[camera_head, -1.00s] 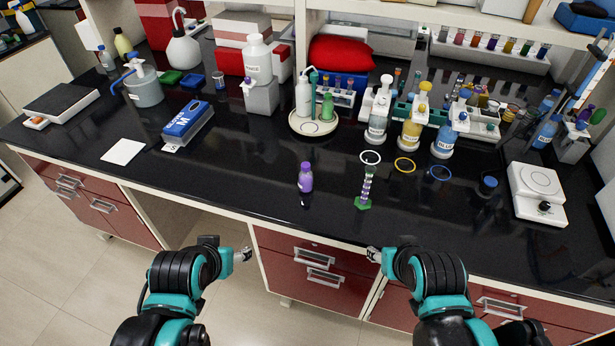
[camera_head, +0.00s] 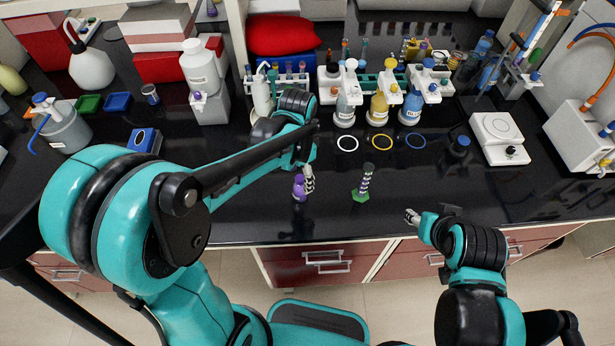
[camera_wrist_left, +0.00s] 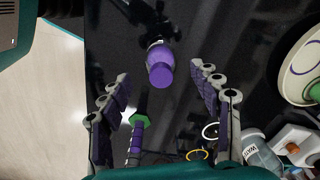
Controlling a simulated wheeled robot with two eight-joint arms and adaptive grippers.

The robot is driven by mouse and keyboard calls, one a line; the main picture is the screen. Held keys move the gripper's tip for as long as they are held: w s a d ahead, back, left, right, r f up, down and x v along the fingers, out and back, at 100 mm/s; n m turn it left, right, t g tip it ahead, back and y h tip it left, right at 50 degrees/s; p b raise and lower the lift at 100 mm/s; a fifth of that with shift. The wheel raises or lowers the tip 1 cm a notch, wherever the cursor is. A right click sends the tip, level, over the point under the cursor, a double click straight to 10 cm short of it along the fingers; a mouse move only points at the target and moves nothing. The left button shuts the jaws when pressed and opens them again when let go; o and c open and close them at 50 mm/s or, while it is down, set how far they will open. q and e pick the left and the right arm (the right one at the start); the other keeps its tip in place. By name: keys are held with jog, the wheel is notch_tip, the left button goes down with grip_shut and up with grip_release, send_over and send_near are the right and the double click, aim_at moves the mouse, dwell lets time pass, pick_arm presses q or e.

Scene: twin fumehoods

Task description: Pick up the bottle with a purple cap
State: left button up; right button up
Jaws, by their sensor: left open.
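The small purple bottle with a purple cap (camera_head: 299,187) stands upright on the black bench near its front edge. In the left wrist view the bottle (camera_wrist_left: 160,66) shows cap-first near the top middle. My left gripper (camera_head: 308,180) is open right beside the bottle in the head view, partly overlapping it. In the left wrist view its two spread fingers (camera_wrist_left: 160,76) lie on either side of the bottle's line, with dark gaps to both. My right gripper (camera_head: 411,216) hangs near the bench's front edge, away from the bottle; its jaw state is unclear.
A purple-banded cylinder on a green base (camera_head: 363,185) stands to the bottle's right. Behind are rings (camera_head: 347,143) and several capped flasks (camera_head: 378,108). A balance (camera_head: 499,138) sits at right. The bench front between cylinder and balance is mostly clear.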

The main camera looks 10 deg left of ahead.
aim_at(300, 189)
pick_arm(q)
notch_tip(300, 189, down, 8)
jog(key=b, duration=0.2)
jog(key=shift+r+b, duration=0.1)
jog(key=shift+b, duration=0.3)
jog(key=shift+r, duration=0.1)
jog(key=c, duration=1.4)
